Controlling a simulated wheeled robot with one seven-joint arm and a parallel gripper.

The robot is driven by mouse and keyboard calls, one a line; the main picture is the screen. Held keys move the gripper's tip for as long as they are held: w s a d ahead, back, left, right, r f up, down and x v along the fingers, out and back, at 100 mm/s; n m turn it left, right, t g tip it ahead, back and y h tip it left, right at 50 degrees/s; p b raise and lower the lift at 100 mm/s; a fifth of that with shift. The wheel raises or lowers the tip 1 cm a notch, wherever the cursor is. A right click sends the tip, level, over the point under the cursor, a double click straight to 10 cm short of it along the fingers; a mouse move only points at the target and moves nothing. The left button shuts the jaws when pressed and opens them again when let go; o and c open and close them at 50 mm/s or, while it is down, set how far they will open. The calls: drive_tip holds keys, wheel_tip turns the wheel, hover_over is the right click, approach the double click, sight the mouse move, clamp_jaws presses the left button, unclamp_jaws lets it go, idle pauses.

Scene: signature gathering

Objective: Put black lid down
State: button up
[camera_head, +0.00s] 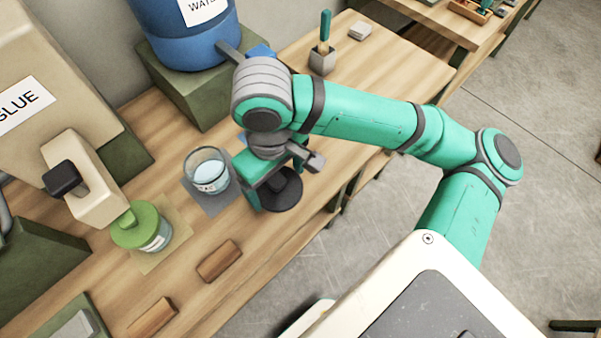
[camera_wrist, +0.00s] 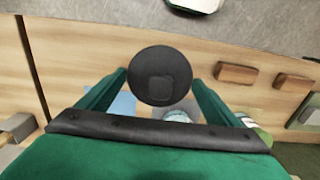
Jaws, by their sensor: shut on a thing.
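The black lid (camera_head: 284,194) is round and dark, with a raised square knob that shows in the wrist view (camera_wrist: 160,76). My gripper (camera_head: 272,186) is shut on the lid, with one green finger on either side of it in the wrist view. The lid is over the front part of the wooden workbench; I cannot tell whether it touches the wood. An open glass jar (camera_head: 209,174) with pale blue liquid stands on a grey mat (camera_head: 212,207), just left of my gripper. Part of this jar also shows below the lid in the wrist view (camera_wrist: 176,116).
A jar with a green lid (camera_head: 134,227) stands on a tan mat (camera_head: 176,236) at the left. Wooden blocks (camera_head: 219,261) lie near the bench's front edge. A blue water container (camera_head: 187,42) and a glue dispenser (camera_head: 42,95) stand behind. Bare wood (camera_head: 350,85) lies to the right.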

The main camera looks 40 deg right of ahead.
sight(289, 174)
drive_tip(key=d, duration=0.1)
drive_tip(key=d+f, duration=0.1)
drive_tip(key=w+d, duration=0.1)
drive_tip(key=shift+d+f, duration=0.35)
drive_tip(key=shift+d, duration=0.05)
drive_tip(key=d+f, duration=0.2)
drive_tip(key=w+d+f, duration=0.1)
drive_tip(key=d+f, duration=0.1)
drive_tip(key=f, duration=0.1)
drive_tip(key=shift+w+d+f, duration=0.1)
drive_tip(key=shift+d+f, duration=0.2)
drive_tip(key=shift+f, duration=0.75)
drive_tip(key=shift+d+f, duration=0.1)
drive_tip(key=shift+f, duration=0.8)
drive_tip(key=shift+f, duration=0.1)
drive_tip(key=o, duration=0.7)
drive_tip(key=shift+c, duration=0.2)
drive_tip(key=shift+o, duration=1.3)
drive_tip(key=shift+w, duration=0.1)
wheel_tip(289, 174, up, 12)
